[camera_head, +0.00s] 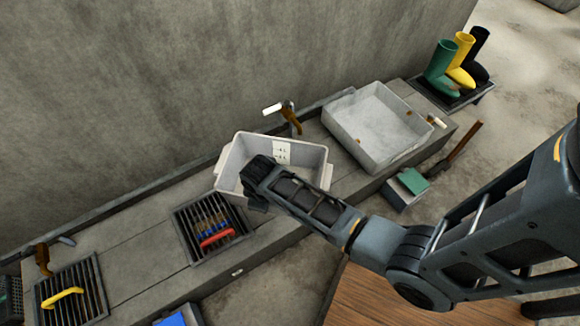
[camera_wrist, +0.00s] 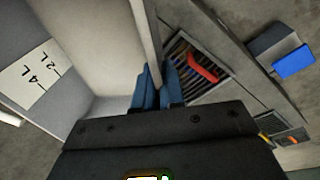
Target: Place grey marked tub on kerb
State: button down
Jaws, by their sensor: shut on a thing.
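The grey tub (camera_head: 310,155) is at the middle of the head view, with a white label on its inside wall. In the wrist view the label on the tub (camera_wrist: 90,38) reads 4L and 2L. My gripper (camera_wrist: 158,88) is shut on the tub's near wall, one blue-grey finger on each side of it. In the head view my gripper (camera_head: 258,175) partly covers the tub's front. The long concrete kerb (camera_head: 150,258) runs along the wall, below and around the tub. I cannot tell whether the tub touches the kerb.
A large grey basin (camera_head: 375,125) stands right of the tub, with a brown tap (camera_head: 290,115) between. A grate (camera_head: 190,240) with red- and blue-handled items lies at front left; another grate (camera_head: 85,300) carries a yellow handle. Boots (camera_head: 455,65) stand at far right. Bare kerb lies between the grates.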

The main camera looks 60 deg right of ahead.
jog(key=s+d+f+n+b, duration=0.1)
jog(key=s+d+f+b, duration=0.1)
jog(key=s+d, duration=0.1)
jog(key=s+d+f+n+b, duration=0.1)
jog(key=s+d+f+b, duration=0.1)
jog(key=d, duration=0.1)
jog(key=s+d+f+n+b, duration=0.1)
jog(key=s+d+f+b, duration=0.1)
jog(key=s+d+f, duration=0.1)
jog(key=shift+s+d+y, duration=0.3)
jog(key=shift+d, duration=0.3)
jog(key=s+d+f+n+b, duration=0.3)
jog(key=s+b, duration=0.1)
jog(key=s, duration=0.3)
jog(key=s+d+f+n+b, duration=0.3)
jog(key=s+b, duration=0.1)
jog(key=s, duration=0.4)
jog(key=w+d+f+b, duration=0.3)
jog(key=w+d+b, duration=0.4)
jog(key=w, duration=0.8)
jog(key=shift+w+d+f+y, duration=0.2)
jog(key=shift+d+y, duration=0.2)
jog(key=shift+d, duration=0.7)
jog(key=c, duration=1.2)
grip_release()
jog(key=shift+f, duration=0.2)
jog(key=shift+c, duration=0.2)
jog(key=shift+r, duration=0.1)
